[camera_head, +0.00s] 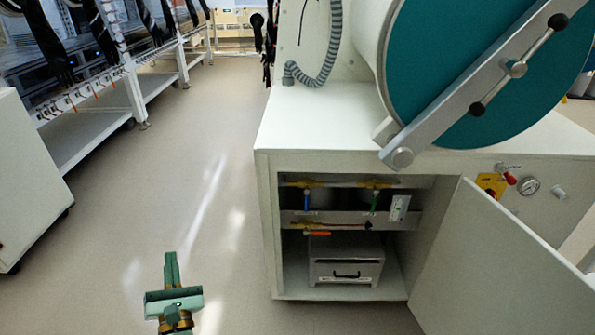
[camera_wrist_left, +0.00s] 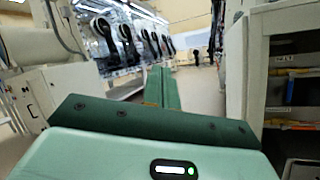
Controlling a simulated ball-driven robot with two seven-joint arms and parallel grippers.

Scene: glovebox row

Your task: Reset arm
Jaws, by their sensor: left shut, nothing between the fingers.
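My left gripper (camera_head: 171,268) is low in the head view, left of the white cabinet, over the open floor. Its green fingers are together, with nothing between them. In the left wrist view the shut fingers (camera_wrist_left: 161,88) point ahead along the aisle. My right gripper shows in neither view.
The white cabinet (camera_head: 300,128) has its door (camera_head: 500,270) standing open, showing valves and a grey box (camera_head: 345,262). A round teal hatch (camera_head: 450,70) is above. Glovebox benches (camera_head: 95,125) line the left. The floor (camera_head: 150,190) between is clear.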

